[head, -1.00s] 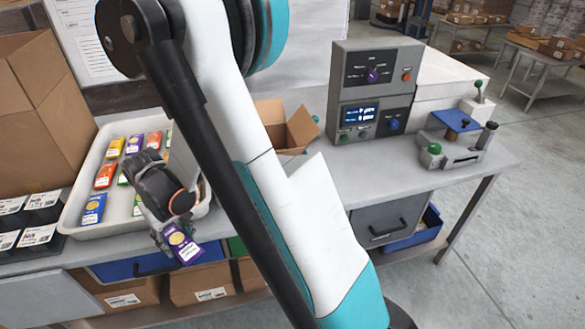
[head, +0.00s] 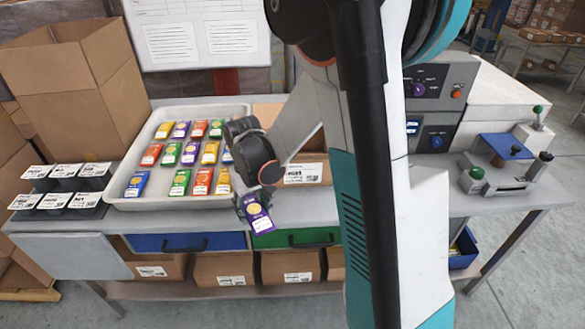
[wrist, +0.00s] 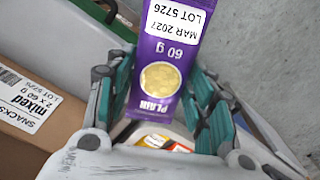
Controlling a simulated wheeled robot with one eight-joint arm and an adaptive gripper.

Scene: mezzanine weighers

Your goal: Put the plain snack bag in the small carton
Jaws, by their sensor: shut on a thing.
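My gripper (head: 250,199) is shut on a purple snack bag (head: 259,219) labelled PLAIN. It holds the bag near the bench's front edge, above the green drawer and beside the tray's front right corner. In the wrist view the bag (wrist: 165,50) sits between the two fingers, with its gold disc and "60 g" showing. A small open cardboard carton (head: 305,174) with a white label stands on the bench right of the tray. My arm hides much of it, and its inside cannot be seen.
A white tray (head: 124,190) holds several coloured snack bags in rows. Black labelled bins (head: 88,210) and a large open carton (head: 75,95) stand left. A control box (head: 440,85) and a lever device (head: 495,180) stand right. Labelled cartons (head: 222,268) fill the lower shelf.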

